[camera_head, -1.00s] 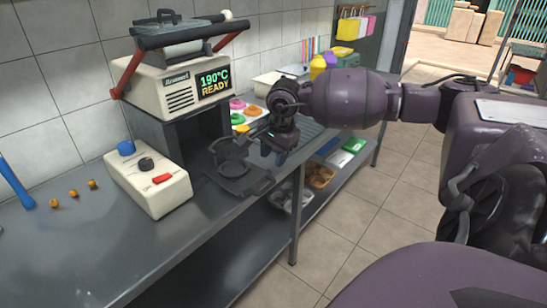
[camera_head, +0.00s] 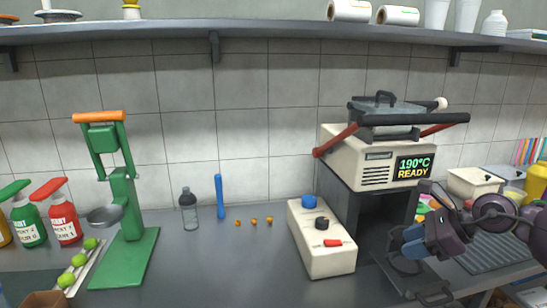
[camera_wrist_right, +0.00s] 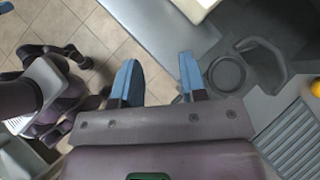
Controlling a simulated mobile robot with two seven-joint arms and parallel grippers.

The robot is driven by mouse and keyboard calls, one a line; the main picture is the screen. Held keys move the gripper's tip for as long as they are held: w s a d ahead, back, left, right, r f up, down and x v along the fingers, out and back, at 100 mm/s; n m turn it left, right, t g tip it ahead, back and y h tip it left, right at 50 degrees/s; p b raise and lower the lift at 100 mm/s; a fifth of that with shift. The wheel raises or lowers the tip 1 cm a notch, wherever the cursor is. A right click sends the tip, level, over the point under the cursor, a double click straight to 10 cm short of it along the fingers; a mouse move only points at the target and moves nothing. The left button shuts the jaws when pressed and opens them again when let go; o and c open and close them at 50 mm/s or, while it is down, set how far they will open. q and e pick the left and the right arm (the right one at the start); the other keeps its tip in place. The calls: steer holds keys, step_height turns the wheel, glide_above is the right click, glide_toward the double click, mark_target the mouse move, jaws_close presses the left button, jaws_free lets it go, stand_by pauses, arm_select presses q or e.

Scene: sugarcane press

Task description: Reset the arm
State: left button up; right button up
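My right gripper (camera_head: 413,240) hangs at the right in the head view, in front of the press machine's dark opening and above the counter. In the right wrist view its two blue fingers (camera_wrist_right: 158,76) stand apart with nothing between them. A dark round-ringed pan-like part (camera_wrist_right: 226,75) lies below and to the right of the fingers.
The press machine (camera_head: 350,150) reads 190°C READY. A control box (camera_head: 318,250) stands beside it. The counter's middle front (camera_head: 220,275) is clear.

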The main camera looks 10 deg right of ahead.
steer(key=a+f+m+t+y, duration=0.1)
steer(key=a+m+t+y, duration=0.5)
steer(key=m, duration=1.2)
steer(key=s+f+m+t+h, duration=0.5)
steer(key=f+m+h, duration=0.5)
steer(key=m, duration=0.6)
steer(key=s+a+f+m+g+h+p, duration=0.1)
steer(key=s+f+m+g+h, duration=0.2)
steer(key=s+f+m, duration=1)
steer(key=s+f+g, duration=0.2)
steer(key=s+f, duration=0.3)
steer(key=s, duration=0.4)
steer(key=shift+s+a+f+g+h+p, duration=0.25)
steer(key=shift+s+a+g+h+p, duration=0.05)
steer(key=shift+a+g, duration=0.1)
